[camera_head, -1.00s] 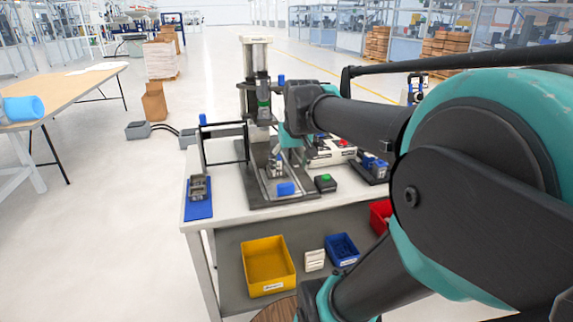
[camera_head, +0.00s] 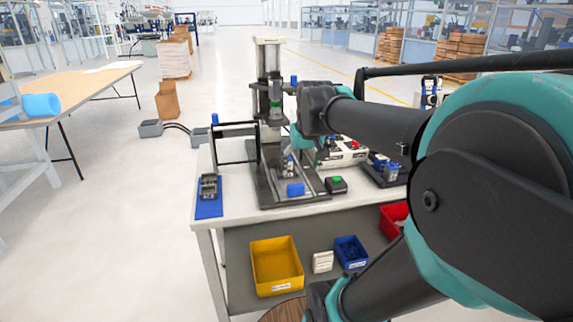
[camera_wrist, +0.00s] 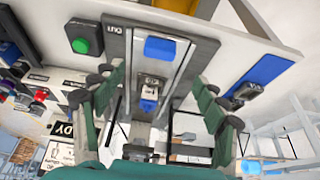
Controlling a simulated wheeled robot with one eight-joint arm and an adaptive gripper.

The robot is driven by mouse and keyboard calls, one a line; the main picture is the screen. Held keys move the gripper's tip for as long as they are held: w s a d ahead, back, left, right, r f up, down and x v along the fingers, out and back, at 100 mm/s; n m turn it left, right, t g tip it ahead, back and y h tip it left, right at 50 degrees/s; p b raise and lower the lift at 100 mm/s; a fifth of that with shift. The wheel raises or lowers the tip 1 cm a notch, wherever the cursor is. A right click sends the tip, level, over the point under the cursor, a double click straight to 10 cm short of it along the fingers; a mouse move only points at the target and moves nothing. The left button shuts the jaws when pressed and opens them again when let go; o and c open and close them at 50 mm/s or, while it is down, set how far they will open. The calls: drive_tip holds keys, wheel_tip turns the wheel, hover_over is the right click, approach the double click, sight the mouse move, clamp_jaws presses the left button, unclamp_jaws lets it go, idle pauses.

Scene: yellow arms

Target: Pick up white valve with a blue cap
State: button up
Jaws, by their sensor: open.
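A small whitish valve with a blue part (camera_wrist: 149,100) sits in the fixture on the press base, seen between my fingers in the wrist view. It also shows in the head view (camera_head: 287,165), small and partly unclear. My gripper (camera_wrist: 155,86) is open, one finger on each side of the valve, with no visible contact. In the head view my gripper (camera_head: 301,137) is at the press, just right of and above the valve, partly hidden by my own arm.
The press column (camera_head: 268,62) stands behind. A blue block (camera_head: 295,190) and a green button box (camera_head: 336,184) are in front. A blue mat with a grey part (camera_head: 208,205) lies left. Yellow (camera_head: 298,270) and blue (camera_head: 350,251) bins sit on the lower shelf.

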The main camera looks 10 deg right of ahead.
drive_tip(key=shift+c, duration=0.2)
drive_tip(key=w+a+r+m+g+h, duration=0.1)
drive_tip(key=w+a+r+m+h, duration=0.1)
drive_tip(key=w+r+m, duration=0.4)
drive_tip(key=w+a+r+m+h, duration=0.1)
drive_tip(key=w+a+r+m, duration=0.25)
drive_tip(key=w, duration=0.45)
drive_tip(key=shift+n, duration=0.25)
drive_tip(key=x, duration=1.1)
drive_tip(key=d+x, duration=0.1)
drive_tip(key=x, duration=0.5)
drive_tip(key=shift+d, duration=0.1)
drive_tip(key=shift+r, duration=0.1)
drive_tip(key=c, duration=1.2)
